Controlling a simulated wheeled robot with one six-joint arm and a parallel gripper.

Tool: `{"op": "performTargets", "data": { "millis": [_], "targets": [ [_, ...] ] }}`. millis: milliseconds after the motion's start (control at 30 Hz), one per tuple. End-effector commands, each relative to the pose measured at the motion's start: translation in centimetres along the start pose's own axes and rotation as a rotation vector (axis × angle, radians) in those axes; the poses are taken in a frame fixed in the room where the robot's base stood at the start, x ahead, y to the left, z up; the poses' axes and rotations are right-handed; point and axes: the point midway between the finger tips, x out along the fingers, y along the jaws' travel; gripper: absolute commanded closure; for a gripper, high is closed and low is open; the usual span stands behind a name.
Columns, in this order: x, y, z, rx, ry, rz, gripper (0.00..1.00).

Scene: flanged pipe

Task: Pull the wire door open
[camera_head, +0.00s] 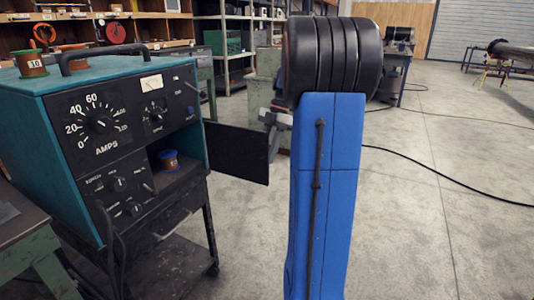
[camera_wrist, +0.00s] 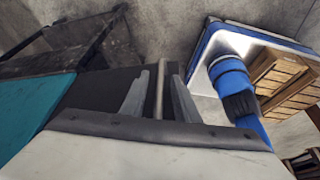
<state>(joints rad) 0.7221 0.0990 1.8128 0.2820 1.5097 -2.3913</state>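The wire door (camera_head: 238,150) is a flat black panel on the right side of the teal welding machine (camera_head: 118,135). In the head view it stands swung out, and the compartment with a small wire spool (camera_head: 170,160) shows open. My gripper (camera_head: 276,120) is at the door's outer edge, partly hidden by my blue arm. In the wrist view my gripper (camera_wrist: 160,88) has its two fingers apart, one on each side of a thin upright grey bar (camera_wrist: 160,85), which looks like the door's handle. Gaps show between bar and fingers. The dark door surface (camera_wrist: 100,93) lies behind them.
The machine stands on a black wheeled cart (camera_head: 165,270). A green bench (camera_head: 35,250) is at the lower left. Shelves (camera_head: 110,30) stand behind. A black cable (camera_head: 440,172) crosses the floor at right, where the concrete is mostly clear.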

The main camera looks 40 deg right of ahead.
Motion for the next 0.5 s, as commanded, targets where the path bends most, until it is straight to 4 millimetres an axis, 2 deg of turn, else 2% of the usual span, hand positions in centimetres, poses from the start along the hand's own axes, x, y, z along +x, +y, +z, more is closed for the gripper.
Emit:
{"op": "performTargets", "data": {
  "millis": [133, 267, 500],
  "targets": [
    [-0.4, 0.0, 0.0, 0.000, 0.000, 0.000, 0.72],
    [-1.8, 0.1, 0.1, 0.000, -0.002, 0.002, 0.72],
    [-6.3, 0.1, 0.1, 0.000, -0.002, 0.003, 0.72]
  ]
}}
